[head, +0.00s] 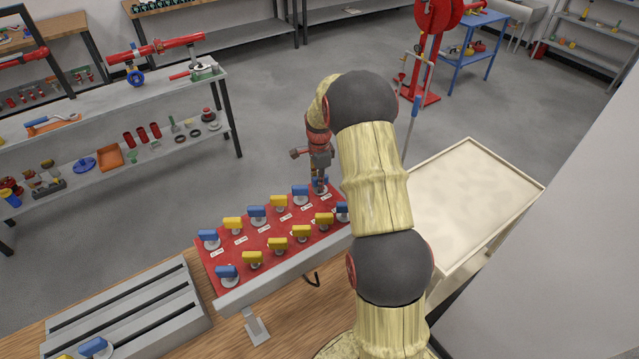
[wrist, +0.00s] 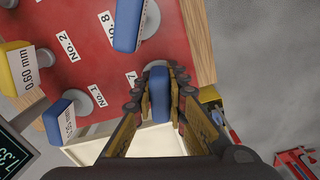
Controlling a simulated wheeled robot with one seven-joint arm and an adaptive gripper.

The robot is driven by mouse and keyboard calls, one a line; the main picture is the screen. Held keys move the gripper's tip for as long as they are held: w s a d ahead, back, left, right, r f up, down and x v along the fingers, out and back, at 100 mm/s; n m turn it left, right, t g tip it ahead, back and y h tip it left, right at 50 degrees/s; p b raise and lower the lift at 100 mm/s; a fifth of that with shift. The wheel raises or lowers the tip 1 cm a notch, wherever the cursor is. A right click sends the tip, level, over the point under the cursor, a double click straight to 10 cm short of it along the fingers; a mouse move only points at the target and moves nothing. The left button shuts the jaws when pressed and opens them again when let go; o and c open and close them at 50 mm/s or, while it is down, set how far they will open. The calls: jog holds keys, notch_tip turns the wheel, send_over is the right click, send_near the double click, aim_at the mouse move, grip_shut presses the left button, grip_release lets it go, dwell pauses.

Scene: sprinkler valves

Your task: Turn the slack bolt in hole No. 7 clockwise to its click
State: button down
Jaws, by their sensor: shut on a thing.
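The red board (head: 228,272) stands tilted on the bench, with rows of blue- and yellow-headed bolts and white number labels. My gripper (head: 320,183) is at its far right corner. In the wrist view, my gripper (wrist: 160,100) is shut on a blue bolt head (wrist: 159,94), one finger on each side. A partly hidden label (wrist: 131,78) beside it shows a 7. The bolt's shank and hole are mostly hidden; a grey round part shows behind the head. In the head view only a little of the blue head shows under the fingers.
In the wrist view, another blue bolt (wrist: 128,25) stands close by, near label No. 8. A blue bolt (wrist: 59,120) and a yellow one (wrist: 20,68) carry mm tags. A grey slotted rack (head: 125,310) is left of the board; a cream-topped cart (head: 475,195) stands right.

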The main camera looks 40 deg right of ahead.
jog(key=shift+f+m, duration=0.1)
jog(key=shift+m, duration=0.5)
jog(key=shift+m, duration=0.6)
jog(key=c, duration=2.2)
grip_release()
jog(key=shift+m, duration=0.4)
jog(key=shift+c, duration=0.2)
jog(key=o, duration=0.6)
jog(key=shift+c, duration=0.2)
notch_tip(320, 180, up, 9)
jog(key=p, duration=0.5)
jog(key=shift+p, duration=0.3)
